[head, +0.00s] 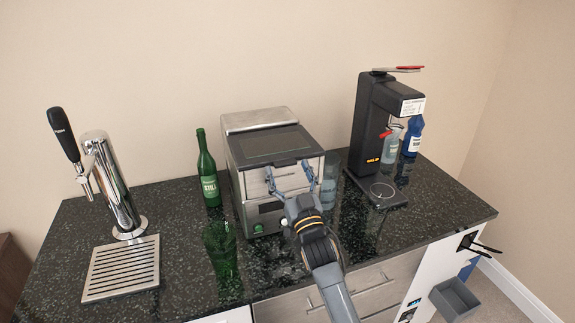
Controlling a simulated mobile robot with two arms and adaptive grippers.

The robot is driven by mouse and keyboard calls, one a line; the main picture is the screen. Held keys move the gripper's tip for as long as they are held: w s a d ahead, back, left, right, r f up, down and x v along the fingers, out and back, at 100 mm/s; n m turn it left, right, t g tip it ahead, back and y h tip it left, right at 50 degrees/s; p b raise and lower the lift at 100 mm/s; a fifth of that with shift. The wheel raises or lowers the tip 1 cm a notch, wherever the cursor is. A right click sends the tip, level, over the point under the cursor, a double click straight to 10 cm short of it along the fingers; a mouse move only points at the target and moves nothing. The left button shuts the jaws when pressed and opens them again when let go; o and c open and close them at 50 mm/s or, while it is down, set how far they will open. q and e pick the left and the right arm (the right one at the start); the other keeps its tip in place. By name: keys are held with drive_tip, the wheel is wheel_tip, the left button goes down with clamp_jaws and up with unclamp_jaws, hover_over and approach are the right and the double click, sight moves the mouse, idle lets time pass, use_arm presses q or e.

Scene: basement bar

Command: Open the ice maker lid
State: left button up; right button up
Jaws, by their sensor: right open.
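The ice maker (240,190) is a silver box with a dark front panel, standing in the middle of the counter. Its lid (272,146), with a dark window, lies on top and looks shut. My right gripper (289,176) is at the upper front of the ice maker, just below the lid's front edge. Its two fingers are spread apart with nothing between them. I cannot tell whether the fingertips touch the lid or the front. The gripper and wrist hide part of the lower front panel. My left gripper is out of view.
A green bottle (208,172) and a green glass (222,250) stand left of the ice maker. A clear glass (329,185) stands close on its right. A black soda machine (366,125) is farther right, a beer tap (113,185) with drip tray (122,268) far left.

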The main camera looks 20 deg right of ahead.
drive_tip(key=shift+w+r, duration=0.1)
drive_tip(key=shift+w, duration=0.2)
